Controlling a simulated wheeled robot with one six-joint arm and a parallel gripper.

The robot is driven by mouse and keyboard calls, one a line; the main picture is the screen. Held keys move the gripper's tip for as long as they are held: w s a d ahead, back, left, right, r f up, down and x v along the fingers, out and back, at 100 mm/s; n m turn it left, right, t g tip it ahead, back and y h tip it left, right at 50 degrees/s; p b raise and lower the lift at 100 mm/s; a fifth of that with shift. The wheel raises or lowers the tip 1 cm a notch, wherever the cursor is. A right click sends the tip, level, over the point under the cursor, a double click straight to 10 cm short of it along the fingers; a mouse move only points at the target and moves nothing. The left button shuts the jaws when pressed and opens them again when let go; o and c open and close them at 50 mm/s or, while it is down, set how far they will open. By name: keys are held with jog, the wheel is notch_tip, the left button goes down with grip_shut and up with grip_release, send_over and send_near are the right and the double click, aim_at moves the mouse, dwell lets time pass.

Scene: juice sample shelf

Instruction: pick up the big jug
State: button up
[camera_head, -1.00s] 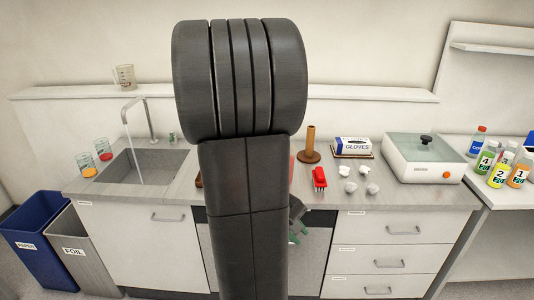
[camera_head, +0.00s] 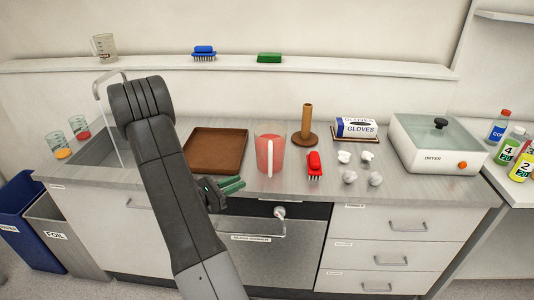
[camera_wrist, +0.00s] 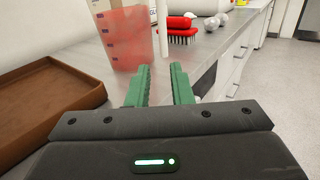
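The big jug (camera_head: 264,148) is a see-through jug with red-pink contents, upright on the counter. Its pale handle (camera_head: 270,156) faces the front edge. In the wrist view the jug (camera_wrist: 124,42) stands ahead, slightly left of the fingers, with its handle (camera_wrist: 162,24) on the right side. My gripper (camera_head: 238,184) has green fingers and is in front of and left of the jug, near the counter's front edge. In the wrist view the gripper (camera_wrist: 160,68) is open, with an empty gap between its fingers, apart from the jug.
A brown tray (camera_head: 216,134) lies left of the jug. A red brush (camera_head: 314,163), a wooden stand (camera_head: 306,127) and a glove box (camera_head: 356,127) are to its right. A smaller measuring jug (camera_head: 104,46) stands on the shelf. The sink (camera_head: 92,150) is at left.

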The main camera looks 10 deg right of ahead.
aim_at(270, 169)
jog(key=p+x, duration=0.1)
jog(key=x, duration=0.6)
jog(key=shift+d+r+p, duration=0.1)
jog(key=shift+d+p, duration=0.2)
jog(key=shift+d, duration=0.1)
jog(key=x, duration=0.1)
jog(key=p+x, duration=0.1)
jog(key=x, duration=0.1)
jog(key=p+x, duration=0.1)
jog(key=shift+s+d+r, duration=0.1)
jog(key=shift+d+r, duration=0.15)
jog(key=shift+r, duration=0.05)
jog(key=shift+d+f, duration=0.1)
jog(key=shift+d, duration=0.25)
grip_shut()
